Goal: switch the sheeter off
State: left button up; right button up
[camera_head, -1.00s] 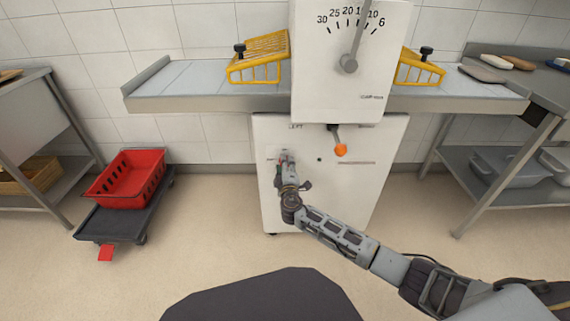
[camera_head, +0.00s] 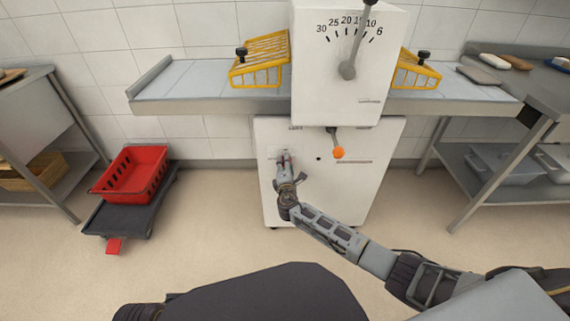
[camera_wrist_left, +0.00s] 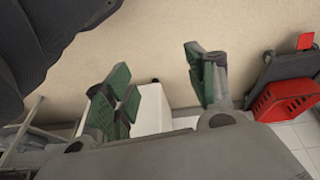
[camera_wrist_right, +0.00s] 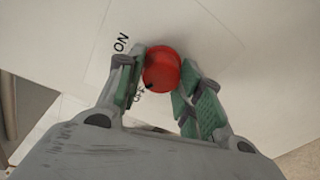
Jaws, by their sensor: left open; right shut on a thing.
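The sheeter has a white head with a thickness dial (camera_head: 345,40) and a white base cabinet (camera_head: 335,190). In the right wrist view a round red switch knob (camera_wrist_right: 162,68) sits on a plate (camera_wrist_right: 105,50) lettered ON and OFF. My right gripper (camera_wrist_right: 160,80) is shut on the red knob, one green-padded finger on each side. In the head view my right gripper (camera_head: 285,165) is at the upper left of the cabinet front and hides most of the knob. My left gripper (camera_wrist_left: 165,95) is open and empty, with bare floor in its view.
An orange-tipped lever (camera_head: 338,152) hangs below the sheeter head. Yellow guards (camera_head: 257,75) stand over the belts. A red crate (camera_head: 130,172) on a dark trolley stands on the floor at left. A steel table (camera_head: 530,115) is at right.

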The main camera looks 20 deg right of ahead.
pick_arm(q)
jog(key=shift+g+y, duration=0.3)
jog(key=shift+g, duration=0.4)
jog(key=shift+s+a+f+p, duration=0.1)
jog(key=shift+a+f+p, duration=0.15)
jog(key=shift+f+p, duration=0.9)
jog(key=shift+s+a+f+p, duration=0.15)
jog(key=shift+f+p, duration=0.45)
jog(key=shift+f, duration=0.95)
pick_arm(e)
jog(key=shift+n+h, duration=0.4)
jog(key=shift+n, duration=2.3)
pick_arm(q)
jog(key=shift+w+a, duration=0.1)
pick_arm(e)
jog(key=shift+f, duration=0.1)
jog(key=o, duration=1)
jog(key=shift+o, duration=0.2)
pick_arm(q)
jog(key=shift+w, duration=0.1)
pick_arm(e)
jog(key=shift+s, duration=0.1)
jog(key=v, duration=1.2)
jog(key=shift+r, duration=0.25)
